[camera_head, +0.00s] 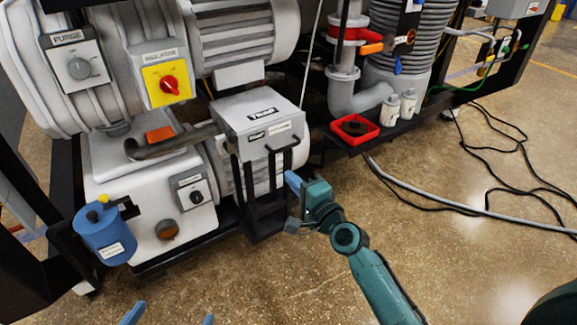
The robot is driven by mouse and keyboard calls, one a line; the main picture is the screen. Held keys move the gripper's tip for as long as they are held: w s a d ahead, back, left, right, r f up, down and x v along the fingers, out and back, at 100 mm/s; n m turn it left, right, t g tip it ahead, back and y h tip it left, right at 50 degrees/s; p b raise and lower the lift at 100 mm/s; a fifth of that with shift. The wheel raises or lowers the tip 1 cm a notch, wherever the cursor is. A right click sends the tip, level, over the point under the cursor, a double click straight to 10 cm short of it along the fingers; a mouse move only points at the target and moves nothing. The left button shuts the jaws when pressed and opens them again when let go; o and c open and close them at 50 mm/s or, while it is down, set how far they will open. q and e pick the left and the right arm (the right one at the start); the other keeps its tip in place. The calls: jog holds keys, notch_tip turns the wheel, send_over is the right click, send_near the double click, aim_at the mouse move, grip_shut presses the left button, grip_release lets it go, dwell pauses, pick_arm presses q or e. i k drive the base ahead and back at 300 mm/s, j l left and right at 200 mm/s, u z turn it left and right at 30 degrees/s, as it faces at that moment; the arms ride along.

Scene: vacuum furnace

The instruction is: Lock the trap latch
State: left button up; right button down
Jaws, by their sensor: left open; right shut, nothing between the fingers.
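The trap is a grey box (258,112) with a dark label on its lid, in the middle of the head view. A black bar handle (283,150), which looks like its latch, stands out at the front right above a black frame (262,215). Whether the latch is locked cannot be told. My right gripper (292,181) is shut and empty, just below and right of the handle, seemingly apart from it. My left gripper (170,317) is open and empty at the bottom edge; only its blue fingertips show, well below the trap.
A pump with a blue canister (104,234) stands left of the trap. A yellow switch plate (166,82) and purge knob (79,68) are above. A red tray (355,129) sits to the right. A grey hose (430,194) and black cables cross the floor; the front floor is clear.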

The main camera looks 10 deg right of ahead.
aim_at(232, 139)
jog(key=k+j, duration=0.65)
jog(key=k, duration=0.25)
